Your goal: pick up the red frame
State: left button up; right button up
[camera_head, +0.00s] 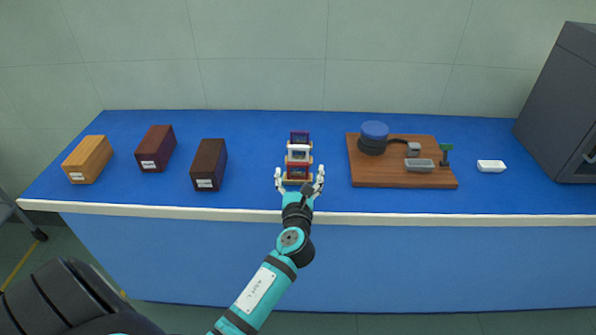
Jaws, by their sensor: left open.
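The red frame (298,171) stands nearest the front in a short row of small frames on the blue bench. A white frame (299,153) stands behind it, and a dark purple frame (300,138) stands behind that. My left gripper (299,178) is open at the front of the row, with one finger on each side of the red frame's lower part. I cannot tell whether the fingers touch it. My right gripper is not in view.
An orange box (88,158), a maroon box (156,147) and a dark brown box (209,164) stand at left. Right of the row is a wooden board (400,180) with a blue-topped device (374,134). A white dish (491,166) and a grey cabinet (560,105) are at right.

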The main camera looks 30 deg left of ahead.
aim_at(298, 165)
pick_arm(q)
jog(key=x, duration=0.4)
jog(key=shift+w+a, duration=0.2)
jog(key=shift+a, duration=0.25)
jog(key=c, duration=1.1)
jog(key=shift+c, duration=0.7)
jog(key=shift+r, duration=0.1)
